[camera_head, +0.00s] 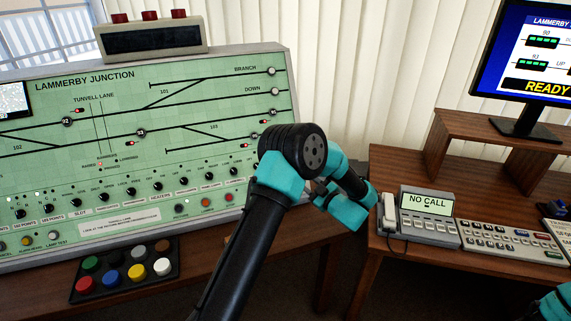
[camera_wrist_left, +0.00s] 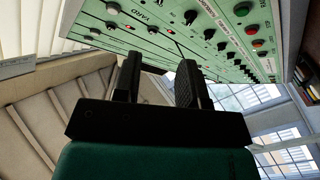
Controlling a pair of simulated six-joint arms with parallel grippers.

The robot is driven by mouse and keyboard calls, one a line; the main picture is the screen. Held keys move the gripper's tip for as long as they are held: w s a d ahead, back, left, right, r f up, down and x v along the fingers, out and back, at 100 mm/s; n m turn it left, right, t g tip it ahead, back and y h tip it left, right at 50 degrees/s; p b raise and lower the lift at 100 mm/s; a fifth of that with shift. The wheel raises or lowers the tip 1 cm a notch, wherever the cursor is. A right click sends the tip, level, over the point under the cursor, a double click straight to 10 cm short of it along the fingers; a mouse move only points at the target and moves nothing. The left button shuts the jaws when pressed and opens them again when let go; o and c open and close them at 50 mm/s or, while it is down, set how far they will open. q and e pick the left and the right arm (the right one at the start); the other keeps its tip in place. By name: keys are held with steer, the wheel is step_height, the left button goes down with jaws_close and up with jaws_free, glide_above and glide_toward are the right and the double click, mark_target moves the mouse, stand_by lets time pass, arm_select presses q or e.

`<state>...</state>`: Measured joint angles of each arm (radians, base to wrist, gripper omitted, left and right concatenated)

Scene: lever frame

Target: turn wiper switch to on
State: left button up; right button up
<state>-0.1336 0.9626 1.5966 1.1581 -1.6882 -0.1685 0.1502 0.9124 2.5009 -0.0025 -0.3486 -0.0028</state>
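The green Lammerby Junction panel (camera_head: 110,140) carries a row of black rotary knobs (camera_head: 156,187) along its lower part. The labels are too small to tell which knob is the wiper switch. In the left wrist view a black knob (camera_wrist_left: 191,16) and others sit on the panel beyond the fingertips. My left gripper (camera_wrist_left: 161,60) is open, with an empty gap between its two black fingers, apart from the knobs. In the head view my left arm hides the panel's lower right corner and most of that gripper.
A tray of coloured buttons (camera_head: 122,270) lies below the panel. A phone console (camera_head: 428,215) reading NO CALL and a keypad (camera_head: 510,242) stand on the right desk, with a monitor (camera_head: 530,60) behind. Red and green buttons (camera_wrist_left: 257,43) sit near the knobs.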

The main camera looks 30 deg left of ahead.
arm_select(q)
steer(key=x, duration=1.7)
steer(key=shift+w+a, duration=0.1)
steer(key=shift+a, duration=0.1)
steer(key=shift+c, duration=0.4)
steer(key=c, duration=0.5)
steer(key=shift+m+t, duration=0.3)
steer(key=shift+m, duration=0.4)
steer(key=m+t, duration=0.2)
steer(key=m, duration=0.1)
steer(key=shift+h, duration=0.3)
steer(key=m+t+h, duration=0.1)
steer(key=m, duration=0.1)
steer(key=m+t, duration=0.2)
steer(key=m, duration=0.1)
steer(key=shift+m+h, duration=0.3)
steer(key=shift+h, duration=0.1)
steer(key=m+t+h, duration=0.1)
steer(key=m+h, duration=0.1)
steer(key=m, duration=0.2)
steer(key=m+t+h, duration=0.1)
steer(key=m+h, duration=0.2)
steer(key=m, duration=0.2)
steer(key=shift+t, duration=0.4)
steer(key=shift+m, duration=0.4)
